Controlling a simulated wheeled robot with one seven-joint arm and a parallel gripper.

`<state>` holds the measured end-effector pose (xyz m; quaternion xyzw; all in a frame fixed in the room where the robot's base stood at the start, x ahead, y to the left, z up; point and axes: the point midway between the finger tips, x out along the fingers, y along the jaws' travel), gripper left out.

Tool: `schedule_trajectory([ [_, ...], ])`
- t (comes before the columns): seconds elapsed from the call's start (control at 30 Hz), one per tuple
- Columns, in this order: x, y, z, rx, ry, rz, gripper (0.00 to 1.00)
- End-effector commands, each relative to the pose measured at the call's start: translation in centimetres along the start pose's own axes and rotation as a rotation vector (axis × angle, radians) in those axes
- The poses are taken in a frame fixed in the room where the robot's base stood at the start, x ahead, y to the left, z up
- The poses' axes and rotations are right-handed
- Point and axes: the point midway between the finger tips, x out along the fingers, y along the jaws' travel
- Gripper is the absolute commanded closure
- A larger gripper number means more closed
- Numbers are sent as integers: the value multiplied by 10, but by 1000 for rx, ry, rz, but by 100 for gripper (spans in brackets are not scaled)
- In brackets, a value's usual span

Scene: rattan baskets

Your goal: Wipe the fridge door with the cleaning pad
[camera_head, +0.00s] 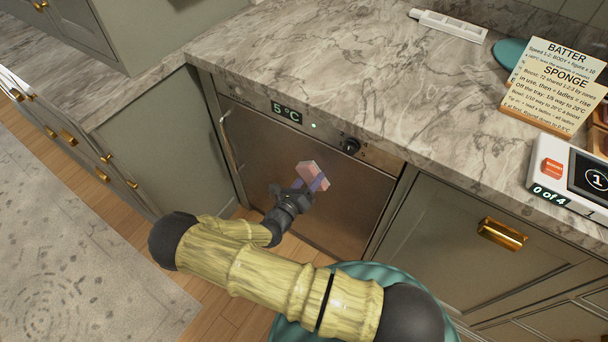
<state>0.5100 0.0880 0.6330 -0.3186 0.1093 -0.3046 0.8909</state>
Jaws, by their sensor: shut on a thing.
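The fridge door (352,205) is a brownish metal front set under the marble counter. A green "5 °C" display and a dark knob sit on the panel above it. A vertical bar handle (231,140) is at its left. My gripper (308,184) is shut on the cleaning pad (312,173), a small pinkish block with a bluish part. The pad is in front of the door's upper middle. I cannot tell whether it touches the door. My arm hides the lower left of the door.
The marble counter (330,70) overhangs the door. On it are a white strip (449,26), a teal disc (510,54), a text card (556,80) and a white device (570,180) reading "0 of 4". Cabinets flank the fridge; a brass handle (502,234) juts out at right.

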Motion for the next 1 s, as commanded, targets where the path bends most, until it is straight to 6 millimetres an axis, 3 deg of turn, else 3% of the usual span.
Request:
schedule_trajectory([
  [0.13, 3, -12, -6, -5, 2, -8, 63],
  [0.57, 4, -17, -11, -6, 4, -12, 63],
  [1.0, 2, -43, -30, -9, 4, -14, 63],
])
